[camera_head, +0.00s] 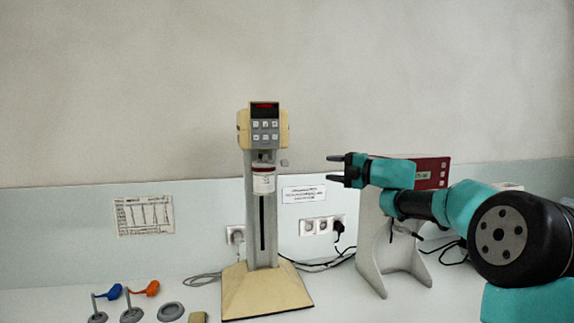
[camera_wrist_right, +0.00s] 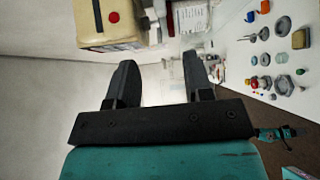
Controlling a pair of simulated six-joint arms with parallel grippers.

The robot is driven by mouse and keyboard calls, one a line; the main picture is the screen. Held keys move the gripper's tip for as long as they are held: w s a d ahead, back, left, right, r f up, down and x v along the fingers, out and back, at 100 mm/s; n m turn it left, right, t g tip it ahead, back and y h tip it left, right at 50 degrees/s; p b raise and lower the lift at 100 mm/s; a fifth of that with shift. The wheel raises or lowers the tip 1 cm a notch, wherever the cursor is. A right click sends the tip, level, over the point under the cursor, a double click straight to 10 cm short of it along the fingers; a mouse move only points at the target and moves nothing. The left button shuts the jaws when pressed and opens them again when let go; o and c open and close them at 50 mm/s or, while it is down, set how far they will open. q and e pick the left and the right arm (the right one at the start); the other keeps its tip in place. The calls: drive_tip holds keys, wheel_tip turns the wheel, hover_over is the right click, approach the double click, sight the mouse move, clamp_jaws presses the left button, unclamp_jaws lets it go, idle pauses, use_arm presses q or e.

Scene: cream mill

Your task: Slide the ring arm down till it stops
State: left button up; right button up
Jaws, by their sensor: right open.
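The cream mill (camera_head: 264,130) stands upright on the bench, its head on a grey column with a dark vertical slot (camera_head: 262,222). A white jar with a red band (camera_head: 263,181) hangs in front of the column, just below the head. The ring arm is at the jar's height; its outline is hard to make out. A small grey knob (camera_head: 284,162) shows right of the jar. My right gripper (camera_head: 332,170) is open and empty, right of the jar and apart from it. In the right wrist view its fingers (camera_wrist_right: 160,75) are spread, with a cream housing (camera_wrist_right: 105,25) beyond. My left gripper is not in view.
A wide cream base (camera_head: 265,290) carries the column. A grey stand with a red panel (camera_head: 432,173) is behind my right arm. Cables run behind the mill.

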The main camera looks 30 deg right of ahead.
sight(287, 163)
drive_tip(key=x, duration=1.6)
drive_tip(key=shift+a, duration=0.1)
drive_tip(key=shift+c, duration=0.5)
clamp_jaws()
